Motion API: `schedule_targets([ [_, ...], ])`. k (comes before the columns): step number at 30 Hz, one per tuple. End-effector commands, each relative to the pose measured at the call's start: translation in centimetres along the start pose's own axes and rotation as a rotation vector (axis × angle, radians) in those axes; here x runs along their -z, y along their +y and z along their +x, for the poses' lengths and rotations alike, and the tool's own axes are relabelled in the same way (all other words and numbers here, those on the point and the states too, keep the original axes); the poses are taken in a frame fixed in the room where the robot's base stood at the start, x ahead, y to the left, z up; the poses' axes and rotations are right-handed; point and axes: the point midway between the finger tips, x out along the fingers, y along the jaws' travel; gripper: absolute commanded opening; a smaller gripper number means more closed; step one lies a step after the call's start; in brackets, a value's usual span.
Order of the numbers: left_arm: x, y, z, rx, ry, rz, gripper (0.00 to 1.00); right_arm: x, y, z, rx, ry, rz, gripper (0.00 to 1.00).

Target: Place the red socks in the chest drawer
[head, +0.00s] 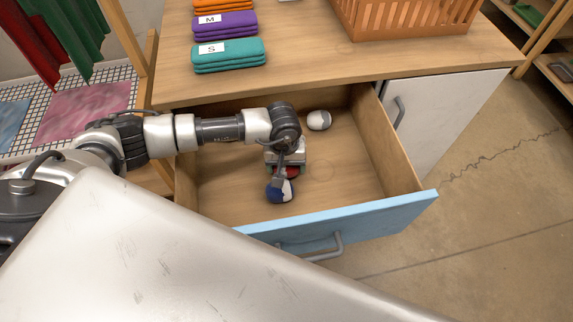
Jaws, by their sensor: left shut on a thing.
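The chest drawer (345,175) is pulled open, with a light blue front and a wooden inside. My left arm reaches in over its left side, and my left gripper (287,167) points down inside the drawer. It is shut on the red socks (293,173), of which only a small red part shows under the fingers. A blue and white sock ball (279,190) lies in the drawer right beside the gripper, on the near side. Whether the red socks touch the drawer floor is hidden. My right gripper is out of view.
A white and grey sock ball (319,120) lies at the drawer's back. The wooden top above carries folded teal (230,56) and purple (224,27) stacks and an orange basket (400,20). The drawer's right side is bare. A white cabinet door (435,115) stands right of it.

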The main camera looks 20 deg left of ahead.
Motion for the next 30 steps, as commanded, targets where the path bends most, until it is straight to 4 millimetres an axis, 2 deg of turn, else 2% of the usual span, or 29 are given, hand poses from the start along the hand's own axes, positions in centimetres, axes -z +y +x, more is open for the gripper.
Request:
schedule_targets([
  [2,0.01,-0.01,0.60,-0.001,0.000,0.000,0.50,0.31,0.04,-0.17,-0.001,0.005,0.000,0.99],
  [17,0.03,-0.04,0.82,-0.001,0.001,0.000,0.50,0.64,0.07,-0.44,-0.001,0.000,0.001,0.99],
  [18,0.02,-0.04,0.82,-0.001,0.001,0.000,0.75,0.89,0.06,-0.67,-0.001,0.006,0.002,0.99],
  [23,0.02,-0.04,0.78,-0.001,0.001,0.000,0.99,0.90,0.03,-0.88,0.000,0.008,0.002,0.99],
  [30,0.02,-0.04,0.77,-0.001,0.001,0.000,0.99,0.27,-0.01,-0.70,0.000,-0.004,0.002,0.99],
])
